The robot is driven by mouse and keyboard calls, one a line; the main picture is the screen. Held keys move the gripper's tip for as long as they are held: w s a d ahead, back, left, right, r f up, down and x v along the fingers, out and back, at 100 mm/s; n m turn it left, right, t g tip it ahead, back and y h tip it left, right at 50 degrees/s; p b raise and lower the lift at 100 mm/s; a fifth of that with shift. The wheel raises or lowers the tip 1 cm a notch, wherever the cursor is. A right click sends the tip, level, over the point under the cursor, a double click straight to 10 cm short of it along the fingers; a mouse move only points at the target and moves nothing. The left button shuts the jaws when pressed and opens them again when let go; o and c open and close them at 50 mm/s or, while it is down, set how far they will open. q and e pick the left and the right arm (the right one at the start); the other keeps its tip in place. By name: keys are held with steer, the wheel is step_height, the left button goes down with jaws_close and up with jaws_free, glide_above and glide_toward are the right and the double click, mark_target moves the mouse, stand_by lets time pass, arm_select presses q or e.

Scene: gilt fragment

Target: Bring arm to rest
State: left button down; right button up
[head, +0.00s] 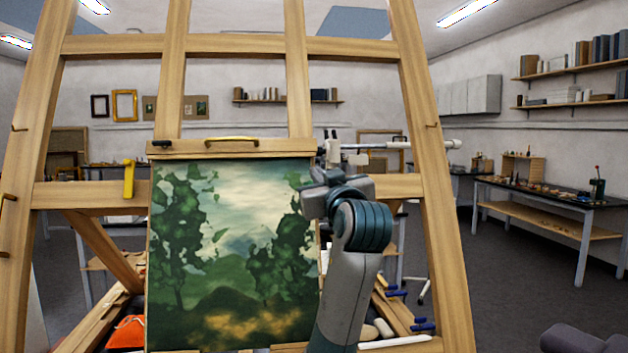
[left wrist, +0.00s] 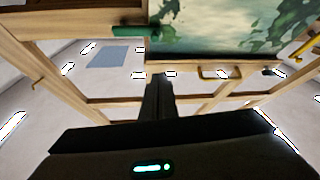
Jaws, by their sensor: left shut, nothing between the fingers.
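My left arm rises in the head view from the bottom, right of the middle. My left gripper (head: 322,182) is in front of the upper right corner of a green landscape painting (head: 230,255) on a wooden easel (head: 415,130). In the left wrist view its dark fingers (left wrist: 157,88) are together and empty, with the upside-down painting (left wrist: 215,25) beyond. I cannot tell the exact gap between the fingers and the easel. My right gripper is not in view.
A brass handle (head: 232,140) sits on the easel's upper ledge, and a yellow piece (head: 129,178) hangs at its left. Blue-ended tools (head: 422,325) lie low on the right. A workbench (head: 545,195) stands at the far right. Open floor (head: 510,270) lies between.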

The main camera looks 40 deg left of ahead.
arm_select(q)
steer(key=shift+s+d+f, duration=0.1)
steer(key=shift+s+d, duration=0.15)
steer(key=shift+d, duration=0.05)
stand_by(0.5)
